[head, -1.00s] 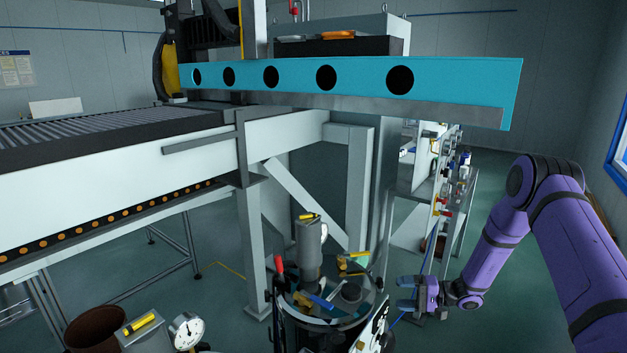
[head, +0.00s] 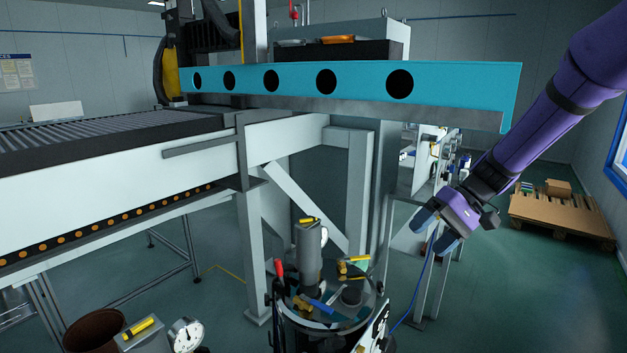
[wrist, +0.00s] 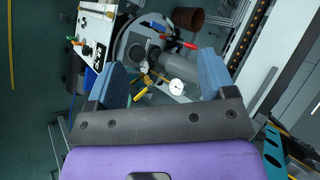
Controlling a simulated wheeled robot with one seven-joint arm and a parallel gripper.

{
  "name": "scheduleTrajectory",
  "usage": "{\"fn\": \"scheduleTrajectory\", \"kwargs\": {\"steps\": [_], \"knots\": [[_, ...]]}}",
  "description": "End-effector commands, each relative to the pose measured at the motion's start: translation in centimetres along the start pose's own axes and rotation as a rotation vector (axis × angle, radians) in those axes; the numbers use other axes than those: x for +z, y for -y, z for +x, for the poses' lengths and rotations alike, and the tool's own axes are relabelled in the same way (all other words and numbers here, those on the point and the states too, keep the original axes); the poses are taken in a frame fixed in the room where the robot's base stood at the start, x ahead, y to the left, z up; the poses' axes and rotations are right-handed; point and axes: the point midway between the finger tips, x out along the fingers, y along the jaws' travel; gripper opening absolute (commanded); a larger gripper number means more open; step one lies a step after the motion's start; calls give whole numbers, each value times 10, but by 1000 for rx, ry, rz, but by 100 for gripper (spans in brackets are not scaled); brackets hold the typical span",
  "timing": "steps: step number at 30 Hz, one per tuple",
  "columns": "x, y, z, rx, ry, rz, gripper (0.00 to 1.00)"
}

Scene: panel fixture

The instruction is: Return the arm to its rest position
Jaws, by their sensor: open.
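My gripper (head: 436,230) is at the end of my purple arm, right of centre in the head view, pointing down and to the left. It is open and empty. In the wrist view its two blue fingers (wrist: 165,85) stand wide apart with nothing held between them. Beyond them, at a distance, are the round tool stand and its tools. In the head view the gripper is above and to the right of that stand, apart from it.
The round tool stand (head: 322,322) holds a grey cylinder (head: 308,255) and several hand tools. A teal beam with round holes (head: 300,80) spans the top. A brown bin (head: 95,330) and dial gauge (head: 186,335) are lower left. A pallet (head: 560,215) lies on open floor at right.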

Motion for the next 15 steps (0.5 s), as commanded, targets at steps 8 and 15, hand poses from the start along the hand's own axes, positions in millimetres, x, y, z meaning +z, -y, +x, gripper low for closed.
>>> {"fn": "scheduleTrajectory", "kwargs": {"steps": [8,15], "knots": [[67,38,-35,217,-49,-23,77],[124,57,-58,392,-131,-36,77]]}}
